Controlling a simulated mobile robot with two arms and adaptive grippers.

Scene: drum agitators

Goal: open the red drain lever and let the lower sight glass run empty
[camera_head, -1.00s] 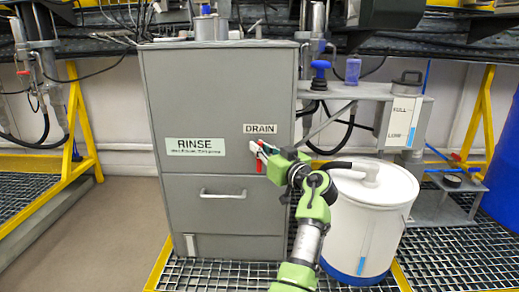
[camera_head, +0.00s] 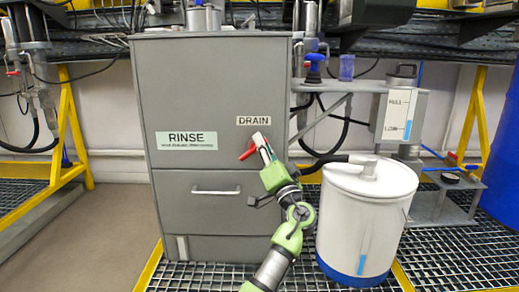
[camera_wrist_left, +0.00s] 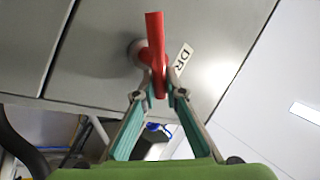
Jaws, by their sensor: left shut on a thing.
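The red drain lever (camera_head: 247,154) is on the grey cabinet's front, just below the DRAIN label (camera_head: 254,120). It slants down to the left. My left gripper (camera_head: 264,146) is at the lever. In the left wrist view the red lever (camera_wrist_left: 155,55) stands between the fingertips (camera_wrist_left: 160,92), which are shut on it. A narrow pale sight strip (camera_head: 183,248) is low on the cabinet's left; I see no blue in it. The white drum has a strip (camera_head: 364,244) partly filled with blue. My right gripper is not in view.
The white drum (camera_head: 345,215) stands right of my left arm, with a dark hose at its lid. An upper gauge (camera_head: 398,110) marked FULL and LOW shows blue. The cabinet's drawer handle (camera_head: 216,192) is left of my arm. Grating covers the floor in front.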

